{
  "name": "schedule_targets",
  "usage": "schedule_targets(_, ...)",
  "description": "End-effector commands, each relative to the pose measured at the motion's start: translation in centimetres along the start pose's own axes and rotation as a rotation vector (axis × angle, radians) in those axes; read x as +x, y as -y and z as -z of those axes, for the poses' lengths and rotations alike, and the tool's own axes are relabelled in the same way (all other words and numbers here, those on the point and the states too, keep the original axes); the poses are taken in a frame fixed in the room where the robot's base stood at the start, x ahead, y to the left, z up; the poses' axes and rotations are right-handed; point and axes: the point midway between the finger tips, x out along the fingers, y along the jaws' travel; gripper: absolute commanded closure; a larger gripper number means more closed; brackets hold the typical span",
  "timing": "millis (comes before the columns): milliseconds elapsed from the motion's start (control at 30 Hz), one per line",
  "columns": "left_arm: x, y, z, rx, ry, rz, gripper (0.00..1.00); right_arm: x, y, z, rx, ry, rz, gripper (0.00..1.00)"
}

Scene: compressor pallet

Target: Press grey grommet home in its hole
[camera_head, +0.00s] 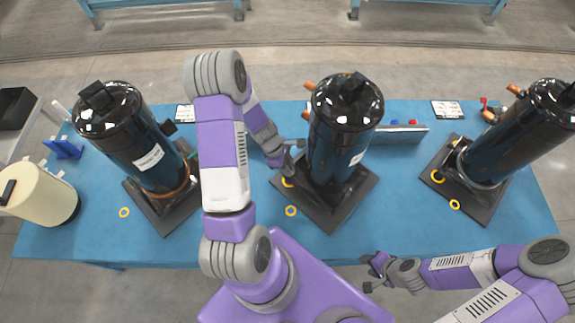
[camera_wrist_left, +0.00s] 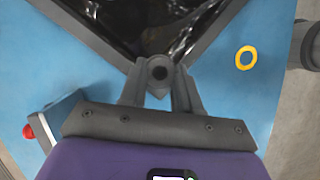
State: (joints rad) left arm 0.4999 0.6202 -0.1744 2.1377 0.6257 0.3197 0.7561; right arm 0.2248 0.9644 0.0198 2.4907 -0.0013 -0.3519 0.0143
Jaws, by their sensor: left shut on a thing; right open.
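The grey grommet (camera_wrist_left: 158,72) is a dark ring with a hole in its middle, at the corner of the compressor's base plate in the left wrist view. My left gripper (camera_wrist_left: 158,88) is shut on it; the fingers come in from both sides. In the head view my left gripper (camera_head: 287,162) is low beside the middle black compressor (camera_head: 343,125), at its dark base plate (camera_head: 330,217). The hole under the grommet is hidden, and I cannot tell how deep the grommet sits. My right gripper (camera_head: 375,271) is open and empty off the table's front edge.
Black compressors stand left (camera_head: 135,140) and right (camera_head: 515,135) on the blue table (camera_head: 235,120). Several yellow rings lie about, one (camera_wrist_left: 246,57) right of the plate. A cream cylinder (camera_head: 38,193) stands far left.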

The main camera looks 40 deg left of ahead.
Motion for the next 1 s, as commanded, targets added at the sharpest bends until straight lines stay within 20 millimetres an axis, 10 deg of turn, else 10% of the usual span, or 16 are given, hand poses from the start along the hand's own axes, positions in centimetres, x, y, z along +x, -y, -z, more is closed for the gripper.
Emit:
schedule_targets(933,2.3,0.0,0.9,0.0,0.0,0.0,1.0,2.1,-0.8,0.1,0.0,0.0,0.0,0.57)
schedule_targets(967,2.2,0.0,0.9,0.0,0.0,0.0,0.65,2.0,-0.8,0.1,0.0,0.0,0.0,0.57)
schedule_targets(1000,2.2,0.0,0.9,0.0,0.0,0.0,0.59,2.0,-0.7,0.1,0.0,0.0,0.0,0.57)
